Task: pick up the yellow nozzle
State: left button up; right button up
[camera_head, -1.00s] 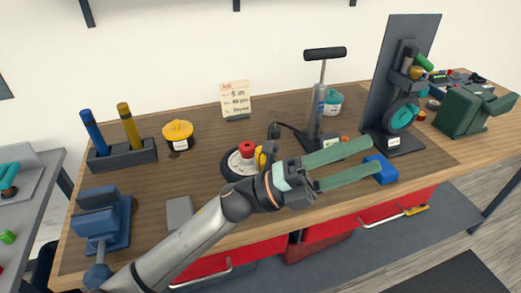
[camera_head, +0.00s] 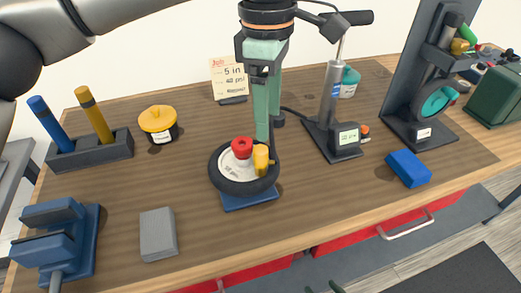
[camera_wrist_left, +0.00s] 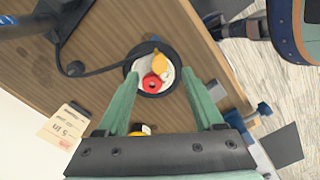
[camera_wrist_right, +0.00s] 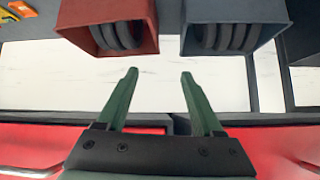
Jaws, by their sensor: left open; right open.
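The yellow nozzle (camera_head: 261,160) stands on the small wheel (camera_head: 226,183), beside a red knob (camera_head: 242,147). The wheel rests on a blue base near the middle of the workbench. In the left wrist view the nozzle (camera_wrist_left: 159,63) shows between and beyond the finger ends. My left gripper (camera_head: 267,138) points down at the wheel, open and empty, just behind or above the nozzle; contact is unclear. My right gripper (camera_wrist_right: 159,78) is open and empty, facing shelved bins below the bench top.
A pump (camera_head: 334,110) stands right of the wheel, and a blue block (camera_head: 409,169) lies farther right. A grey block (camera_head: 158,234) and blue vise (camera_head: 60,240) are front left. A yellow-lidded pot (camera_head: 157,120) sits behind. Red (camera_wrist_right: 143,44) and blue (camera_wrist_right: 272,40) bins hold tires.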

aim_at(260, 161)
pick_arm(q)
jog(key=shift+w+a+f, duration=0.1)
jog(key=shift+w+a, duration=0.15)
jog(key=shift+a, duration=0.05)
notch_tip(260, 161, down, 6)
jog(key=shift+s+f, duration=0.1)
jog(key=f, duration=0.5)
jog(key=shift+a+f, duration=0.3)
jog(key=shift+a, duration=0.05)
grip_shut()
